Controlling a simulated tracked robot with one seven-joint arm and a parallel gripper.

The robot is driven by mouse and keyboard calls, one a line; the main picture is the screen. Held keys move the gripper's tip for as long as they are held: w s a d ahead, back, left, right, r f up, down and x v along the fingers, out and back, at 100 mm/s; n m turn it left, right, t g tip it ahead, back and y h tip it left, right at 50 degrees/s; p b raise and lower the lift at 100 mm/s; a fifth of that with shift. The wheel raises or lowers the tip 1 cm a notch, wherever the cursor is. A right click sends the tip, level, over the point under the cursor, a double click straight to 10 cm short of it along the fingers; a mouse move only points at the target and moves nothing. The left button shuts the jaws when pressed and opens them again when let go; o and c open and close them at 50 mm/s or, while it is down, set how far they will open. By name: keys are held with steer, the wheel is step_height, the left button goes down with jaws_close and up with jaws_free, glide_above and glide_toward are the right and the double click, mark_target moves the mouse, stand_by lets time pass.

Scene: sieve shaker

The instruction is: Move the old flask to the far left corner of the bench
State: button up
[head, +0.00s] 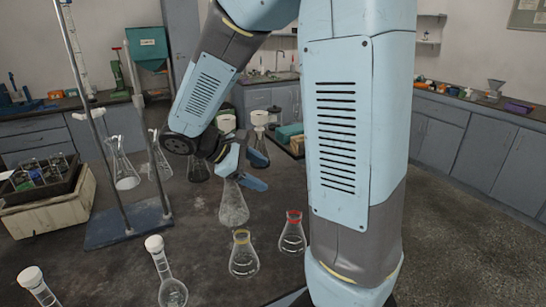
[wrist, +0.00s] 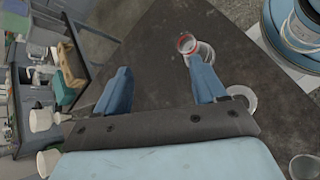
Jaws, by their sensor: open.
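The old flask seems to be the cloudy, greyish conical flask (head: 233,208), upright on the dark bench (head: 205,265) in the middle of the head view. My gripper (head: 243,170) is at its neck height, and a blue finger covers the top of the neck. The fingers are open. I cannot tell whether the neck is between them or behind them. In the wrist view the open fingers (wrist: 159,72) have bare bench between them, and I cannot make out the cloudy flask there.
A red-ringed flask (head: 292,233) and a yellow-ringed flask (head: 244,255) stand close, front right. White-stoppered flasks (head: 172,290) stand at the front left. Bare bench lies around the cloudy flask.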

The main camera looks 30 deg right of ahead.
steer(key=s+a+r+m+t+y, duration=0.1)
steer(key=s+r+m+t+y, duration=0.5)
steer(key=s+r+m+y, duration=0.4)
steer(key=shift+s+a+t, duration=0.4)
steer(key=shift+s, duration=0.65)
